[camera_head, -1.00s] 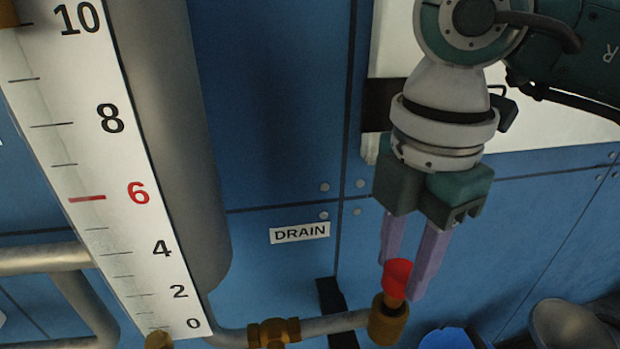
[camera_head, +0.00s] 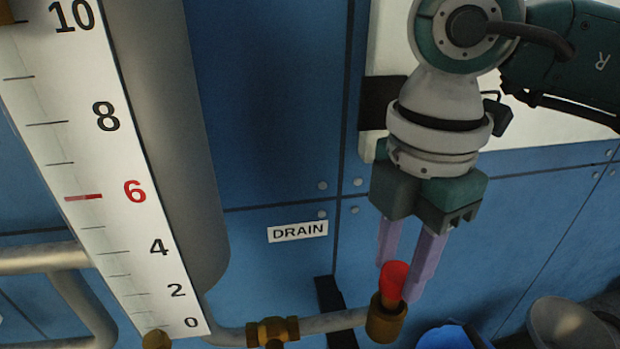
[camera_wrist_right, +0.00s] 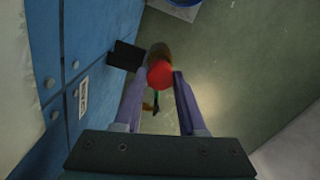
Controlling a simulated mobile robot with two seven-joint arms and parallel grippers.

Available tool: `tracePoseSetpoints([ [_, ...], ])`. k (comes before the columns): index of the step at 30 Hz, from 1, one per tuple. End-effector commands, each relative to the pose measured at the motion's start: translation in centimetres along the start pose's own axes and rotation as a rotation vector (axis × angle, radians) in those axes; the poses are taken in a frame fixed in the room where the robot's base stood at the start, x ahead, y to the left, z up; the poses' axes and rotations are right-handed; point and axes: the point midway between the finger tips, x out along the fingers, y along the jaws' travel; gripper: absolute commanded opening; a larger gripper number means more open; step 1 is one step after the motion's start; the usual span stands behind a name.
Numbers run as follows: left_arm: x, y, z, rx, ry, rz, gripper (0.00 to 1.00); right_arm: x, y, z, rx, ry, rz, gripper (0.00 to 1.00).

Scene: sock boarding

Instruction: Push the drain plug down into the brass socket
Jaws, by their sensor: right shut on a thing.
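The drain plug (camera_head: 394,279) has a red head and stands in the mouth of the brass socket (camera_head: 386,324) at the end of the drain pipe. How deep it sits is hard to tell. My right gripper (camera_head: 401,278) points down from above with its two purple fingers shut on the plug's red head. In the right wrist view the red head of the plug (camera_wrist_right: 160,74) shows between the fingertips, with the brown socket (camera_wrist_right: 158,51) just behind it. My left gripper is not in view.
A DRAIN label (camera_head: 298,231) is on the blue wall panel. A tall scale (camera_head: 115,200) stands beside a grey cylinder (camera_head: 185,150) at left. A brass valve (camera_head: 272,332) sits on the pipe. A blue bucket (camera_head: 450,338) and a grey container (camera_head: 568,325) are low at right.

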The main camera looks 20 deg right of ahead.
Motion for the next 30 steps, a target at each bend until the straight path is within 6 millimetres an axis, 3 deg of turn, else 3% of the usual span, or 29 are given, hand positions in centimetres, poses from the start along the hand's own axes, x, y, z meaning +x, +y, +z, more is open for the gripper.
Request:
tracePoseSetpoints([
  [30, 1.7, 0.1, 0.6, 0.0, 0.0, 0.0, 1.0, 2.7, 0.0, 0.0, 0.0, 0.0, 0.0, 0.0],
])
